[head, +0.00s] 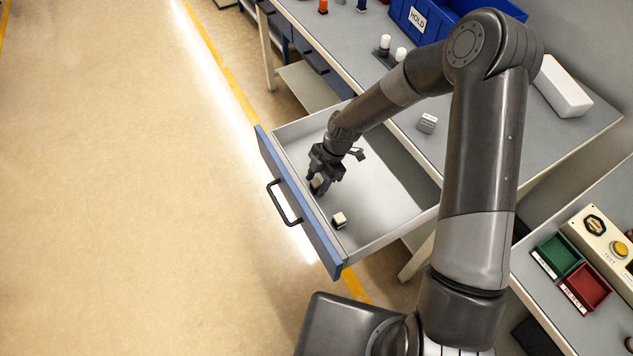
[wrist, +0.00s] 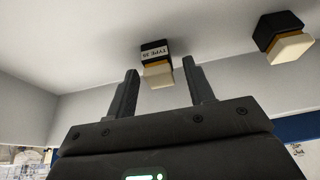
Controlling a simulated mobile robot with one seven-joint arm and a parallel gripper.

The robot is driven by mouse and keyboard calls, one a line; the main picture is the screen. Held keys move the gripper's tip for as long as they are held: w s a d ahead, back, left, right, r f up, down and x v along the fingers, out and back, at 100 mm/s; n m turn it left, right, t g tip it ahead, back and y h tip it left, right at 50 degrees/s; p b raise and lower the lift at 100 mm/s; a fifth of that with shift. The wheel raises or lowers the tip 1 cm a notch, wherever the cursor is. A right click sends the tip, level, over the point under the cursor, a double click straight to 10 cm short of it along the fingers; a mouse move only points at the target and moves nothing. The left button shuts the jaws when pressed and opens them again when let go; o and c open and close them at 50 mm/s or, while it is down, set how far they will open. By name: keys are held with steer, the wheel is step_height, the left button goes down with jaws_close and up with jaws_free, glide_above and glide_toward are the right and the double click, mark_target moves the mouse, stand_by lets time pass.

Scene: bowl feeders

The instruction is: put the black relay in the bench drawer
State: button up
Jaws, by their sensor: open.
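The bench drawer (head: 375,183) is pulled open. My gripper (head: 317,187) is open and low inside it, near the blue front. A black relay with an ochre band, a cream end and a printed label (wrist: 154,52) lies on the drawer floor. In the wrist view it shows between and just beyond my two fingertips (wrist: 160,68), with a gap on each side. In the head view its cream part (head: 317,182) is partly hidden by my fingers. A second relay, also black, ochre and cream, (head: 339,220) lies apart on the drawer floor; it also shows in the wrist view (wrist: 283,36).
A grey block (head: 427,123) and a white box (head: 562,87) stand on the bench. A blue bin marked HOLD (head: 432,20) is at the back. Green (head: 557,254) and red (head: 586,286) trays sit on the right bench. The drawer's walls surround my gripper.

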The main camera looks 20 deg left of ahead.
steer(key=v, duration=1.2)
steer(key=s+d+r+m+t+h, duration=0.35)
steer(key=d+r+m, duration=0.85)
steer(key=d+r, duration=0.4)
steer(key=s+d+r+m+t, duration=0.2)
steer(key=s+d+r+m, duration=0.3)
steer(key=s+r+m, duration=0.1)
steer(key=s+d+r+m+t, duration=0.3)
steer(key=s+d+r+m, duration=0.2)
steer(key=s+m, duration=0.4)
steer(key=shift+s+d+r, duration=0.35)
steer(key=shift+s+r, duration=0.05)
steer(key=shift+r, duration=0.25)
steer(key=shift+c, duration=0.2)
